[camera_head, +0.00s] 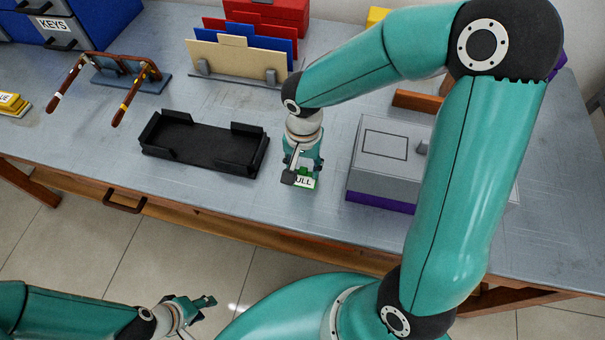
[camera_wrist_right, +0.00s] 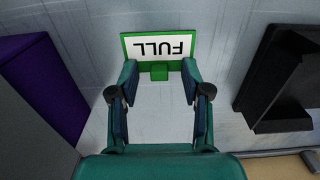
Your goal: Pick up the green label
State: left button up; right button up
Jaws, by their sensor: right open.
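The green label (camera_head: 308,183) lies on the grey table near its front edge, with a white face that reads FULL in part. In the right wrist view the green label (camera_wrist_right: 159,46) shows whole, with a small green block (camera_wrist_right: 159,71) on its near side. My right gripper (camera_head: 297,174) is over the label and hides part of it. In the right wrist view my right gripper (camera_wrist_right: 160,76) is open, its fingers on either side of the green block, apart from it. My left gripper (camera_head: 207,302) is off the table at the lower left, and its finger gap is unclear.
A black tray (camera_head: 205,147) stands left of the label, and a grey box with a purple base (camera_head: 384,165) stands right. A file rack (camera_head: 238,58) is behind. Brown eyeglass frames (camera_head: 116,75) rest on a stand at left. A yellow label (camera_head: 12,103) lies at far left.

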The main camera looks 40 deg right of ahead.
jog(key=c, duration=0.8)
jog(key=shift+c, duration=0.2)
